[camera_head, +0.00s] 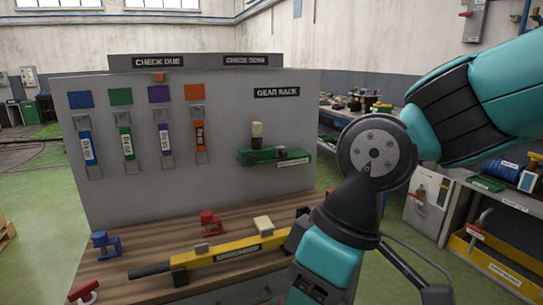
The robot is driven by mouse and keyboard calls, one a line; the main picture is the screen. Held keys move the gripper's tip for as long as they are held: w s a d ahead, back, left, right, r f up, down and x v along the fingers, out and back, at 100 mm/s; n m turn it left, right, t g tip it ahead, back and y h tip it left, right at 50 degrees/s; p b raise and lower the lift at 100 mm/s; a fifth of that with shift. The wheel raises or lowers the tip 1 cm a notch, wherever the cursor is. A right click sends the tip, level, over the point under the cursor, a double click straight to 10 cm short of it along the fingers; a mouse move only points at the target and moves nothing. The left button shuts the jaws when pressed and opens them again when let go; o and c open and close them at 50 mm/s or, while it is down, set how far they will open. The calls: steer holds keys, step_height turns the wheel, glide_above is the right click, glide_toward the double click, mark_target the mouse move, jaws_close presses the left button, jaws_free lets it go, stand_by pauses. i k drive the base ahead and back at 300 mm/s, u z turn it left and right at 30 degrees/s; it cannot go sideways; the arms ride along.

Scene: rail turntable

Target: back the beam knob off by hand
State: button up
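A yellow beam (215,253) with a dark rod at its left end lies across the wooden workbench (150,245). A cream block (263,225) stands at its right part, and a small grey piece (201,248) sits on its middle. I cannot tell which part is the beam knob. The beam's right end passes behind my teal and black arm, which hides whatever is there. My arm reaches in from the upper right and bends down in front of the bench. My gripper is not visible; the lower arm leaves the frame at the bottom.
Blue (106,243), red (211,222) and another red clamp-like piece (84,292) stand on the bench. A grey panel (230,190) behind holds several coloured tagged tools and a green gear-rack piece (272,156). A side bench (465,190) with a yellow bin (487,262) stands right. Green floor is open left.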

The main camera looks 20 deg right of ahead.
mark_target(250, 160)
steer(key=k, duration=0.65)
steer(key=u, duration=0.6)
steer(key=i, duration=1.7)
steer(key=z, duration=0.65)
